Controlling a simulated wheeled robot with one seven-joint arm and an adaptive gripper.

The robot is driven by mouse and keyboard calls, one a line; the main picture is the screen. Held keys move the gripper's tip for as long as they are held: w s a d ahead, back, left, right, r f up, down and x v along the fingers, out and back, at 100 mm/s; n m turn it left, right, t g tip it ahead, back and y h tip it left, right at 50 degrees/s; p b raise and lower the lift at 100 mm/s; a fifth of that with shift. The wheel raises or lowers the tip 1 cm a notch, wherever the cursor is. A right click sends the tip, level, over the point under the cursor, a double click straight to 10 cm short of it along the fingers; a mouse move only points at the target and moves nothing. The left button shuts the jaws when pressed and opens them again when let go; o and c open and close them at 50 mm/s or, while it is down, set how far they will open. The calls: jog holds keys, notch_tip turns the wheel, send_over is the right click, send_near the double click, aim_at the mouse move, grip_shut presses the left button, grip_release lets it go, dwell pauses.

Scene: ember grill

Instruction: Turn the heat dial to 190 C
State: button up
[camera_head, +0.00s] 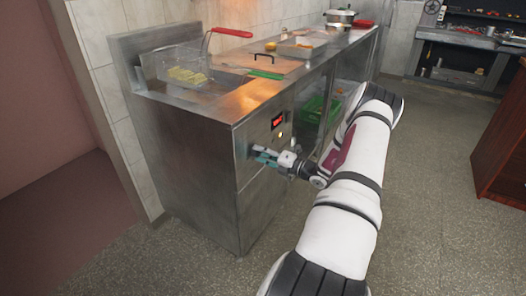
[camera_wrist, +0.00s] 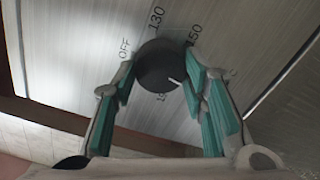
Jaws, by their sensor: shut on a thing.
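The heat dial (camera_wrist: 160,62) is a dark round knob on the brushed steel fryer front. In the wrist view the labels OFF, 130 and 150 show around it; a label starting with "1" at its lower edge is partly hidden. Its white pointer mark points to the lower right, past 150, toward my right-hand finger, which covers that part of the scale. My gripper (camera_wrist: 161,82) is shut on the dial, with teal pads on either side of it. In the head view my gripper (camera_head: 264,156) is at the fryer front and the dial is hidden.
A red lit display (camera_head: 278,121) and a small yellow light (camera_head: 280,135) are above my gripper on the fryer (camera_head: 185,170). A fry basket (camera_head: 180,60) with a red handle sits on top. A green crate (camera_head: 317,112) stands under the counter. The floor in front is clear.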

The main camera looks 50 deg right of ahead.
jog(key=m+p, duration=0.2)
jog(key=m, duration=0.8)
jog(key=shift+p, duration=0.35)
jog(key=shift+m, duration=0.4)
jog(key=o, duration=1.2)
jog(key=shift+c, duration=0.2)
jog(key=s+d, duration=0.1)
jog(key=s, duration=1.1)
jog(key=shift+r, duration=0.1)
